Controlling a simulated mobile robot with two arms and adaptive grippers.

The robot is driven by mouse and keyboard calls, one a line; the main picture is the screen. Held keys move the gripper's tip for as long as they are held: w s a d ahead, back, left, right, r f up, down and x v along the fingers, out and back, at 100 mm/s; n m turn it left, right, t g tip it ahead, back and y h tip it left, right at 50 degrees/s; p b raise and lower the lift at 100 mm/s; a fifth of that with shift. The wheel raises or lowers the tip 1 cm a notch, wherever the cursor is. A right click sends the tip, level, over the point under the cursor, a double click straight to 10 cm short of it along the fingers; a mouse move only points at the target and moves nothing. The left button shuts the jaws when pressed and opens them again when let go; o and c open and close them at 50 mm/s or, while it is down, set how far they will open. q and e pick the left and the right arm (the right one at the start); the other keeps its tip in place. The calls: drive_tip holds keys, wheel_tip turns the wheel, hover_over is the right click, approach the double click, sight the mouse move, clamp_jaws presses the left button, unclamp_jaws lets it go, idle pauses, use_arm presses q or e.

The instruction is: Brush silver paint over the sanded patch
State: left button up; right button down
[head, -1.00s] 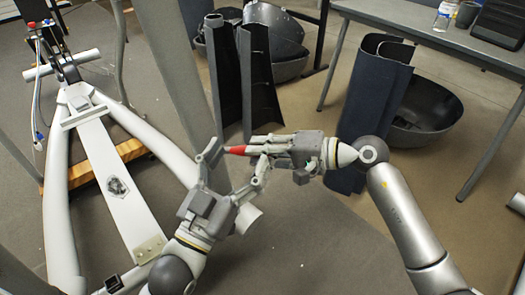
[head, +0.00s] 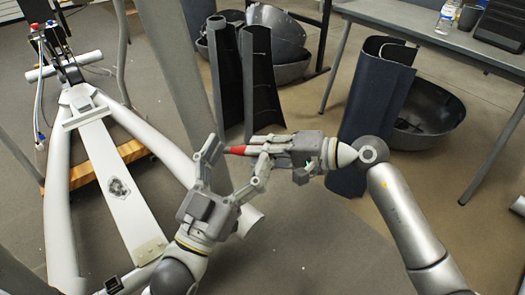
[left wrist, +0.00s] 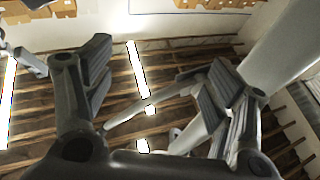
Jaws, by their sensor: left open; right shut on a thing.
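The elliptical's white centre beam (head: 103,150) stands at the left of the head view. A dark, rough-edged patch (head: 118,188) marks it; I cannot tell if this is the sanded patch. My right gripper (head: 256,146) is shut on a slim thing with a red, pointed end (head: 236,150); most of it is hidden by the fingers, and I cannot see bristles. My left gripper (head: 235,158) is open, its fingers on either side of the red end, not closed on it. Its open fingers also show in the left wrist view (left wrist: 150,85). No paint is recognisable.
A grey upright post (head: 180,75) rises behind the left gripper. Dark curved covers (head: 240,80) and a blue-grey panel (head: 375,100) stand on the floor behind. A table (head: 430,30) with a bottle (head: 446,18) is at the upper right. The floor at lower middle is clear.

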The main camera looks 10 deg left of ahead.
use_arm(q)
drive_tip(key=shift+s+r, duration=0.15)
drive_tip(key=shift+r, duration=0.2)
use_arm(e)
drive_tip(key=shift+a, duration=0.1)
use_arm(q)
drive_tip(key=shift+s+r+t, duration=0.2)
drive_tip(key=shift+r+t, duration=0.1)
drive_tip(key=shift+t, duration=0.1)
use_arm(e)
drive_tip(key=shift+w, duration=0.1)
drive_tip(key=shift+r, duration=0.15)
